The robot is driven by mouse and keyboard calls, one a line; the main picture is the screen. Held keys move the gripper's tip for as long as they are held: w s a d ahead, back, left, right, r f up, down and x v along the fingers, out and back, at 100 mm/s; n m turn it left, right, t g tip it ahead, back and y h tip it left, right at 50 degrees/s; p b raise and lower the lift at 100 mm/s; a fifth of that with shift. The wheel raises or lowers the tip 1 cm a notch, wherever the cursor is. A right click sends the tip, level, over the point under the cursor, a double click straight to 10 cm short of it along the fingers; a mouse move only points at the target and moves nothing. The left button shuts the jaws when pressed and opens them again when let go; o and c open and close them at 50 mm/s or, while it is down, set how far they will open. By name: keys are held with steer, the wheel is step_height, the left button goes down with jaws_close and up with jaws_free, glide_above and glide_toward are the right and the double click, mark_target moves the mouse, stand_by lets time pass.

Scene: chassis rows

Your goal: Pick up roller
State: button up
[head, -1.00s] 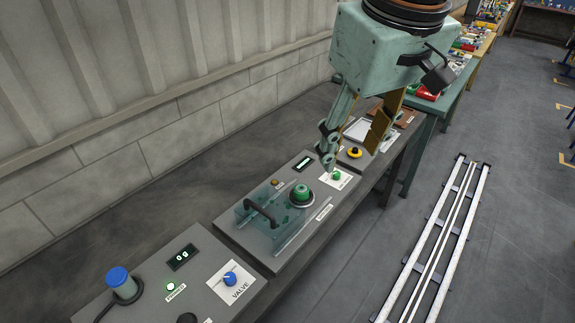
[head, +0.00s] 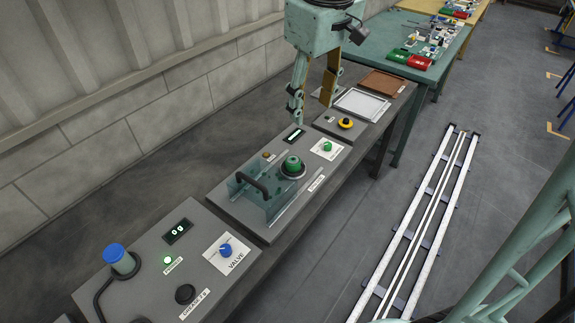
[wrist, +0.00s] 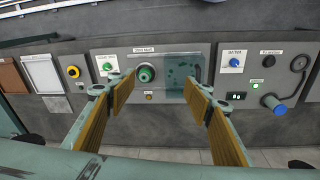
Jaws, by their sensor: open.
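A green ribbed cylindrical piece (head: 292,165) sits upright in a dark round seat on the middle grey panel; it may be the roller, but no label confirms it. It also shows in the wrist view (wrist: 146,74), ahead of my gripper and between the fingers. A clear shield with a black handle (head: 255,185) stands beside it on rails; it shows in the wrist view too (wrist: 178,72). My gripper (head: 313,110) is open and empty, above the bench and beyond the green piece. In the wrist view its fingers (wrist: 157,88) are wide apart.
The nearer panel holds a blue-capped cylinder (head: 121,259), a hose and a blue valve knob (head: 226,249). Beyond the middle panel are a yellow-ringed button (head: 345,123), a white tray (head: 362,104) and a brown tray (head: 382,82). A green table (head: 440,35) carries small parts. White rails (head: 420,225) lie on the floor.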

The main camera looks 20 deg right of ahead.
steer(key=w+f+n+g, duration=0.1)
steer(key=w+f+n, duration=0.1)
steer(key=w+f, duration=0.8)
steer(key=n, duration=0.2)
glide_above(293, 160)
step_height(293, 160, down, 10)
steer(key=shift+w+a+f+g+p, duration=0.15)
steer(key=shift+a+f+g+p, duration=0.1)
steer(key=shift+g+p, duration=0.15)
steer(key=shift+f, duration=0.15)
steer(key=shift+f+b, duration=0.45)
steer(key=shift+f, duration=3.7)
steer(key=shift+f, duration=0.15)
steer(key=shift+d+f+b, duration=0.2)
steer(key=shift+f+b, duration=0.15)
steer(key=shift+f, duration=2.1)
steer(key=shift+c, duration=0.6)
steer(key=c, duration=0.9)
